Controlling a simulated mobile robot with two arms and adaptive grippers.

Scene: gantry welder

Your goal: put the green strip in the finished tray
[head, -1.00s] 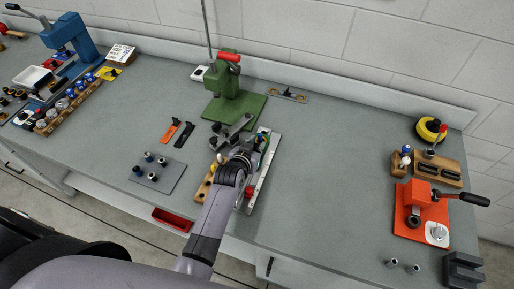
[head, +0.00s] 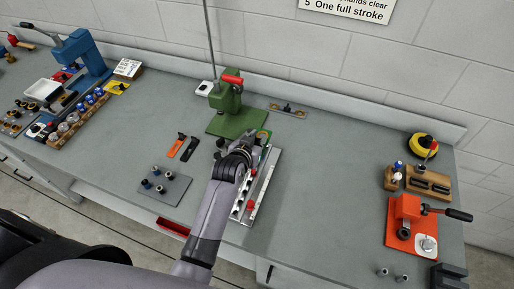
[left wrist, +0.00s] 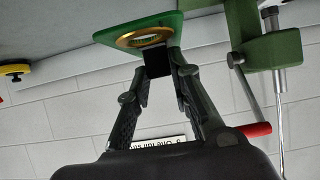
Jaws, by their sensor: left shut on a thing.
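My left gripper (head: 246,150) is over the bench in front of the green press. In the left wrist view its fingers (left wrist: 162,78) are closed on a dark tab at the edge of the green strip (left wrist: 172,29). The strip is a flat green piece with a gold ring. In the head view the strip (head: 264,133) shows just beyond the fingers, partly hidden. No tray is readable as the finished tray; a red tray (head: 172,227) sits at the bench's front edge and a white tray (head: 42,80) stands at the far left.
The green press (head: 236,105) stands behind the gripper. A metal rail with red knobs (head: 265,185) lies under my arm. A grey plate with pegs (head: 165,187) is to the left. An orange press (head: 408,225) stands at right.

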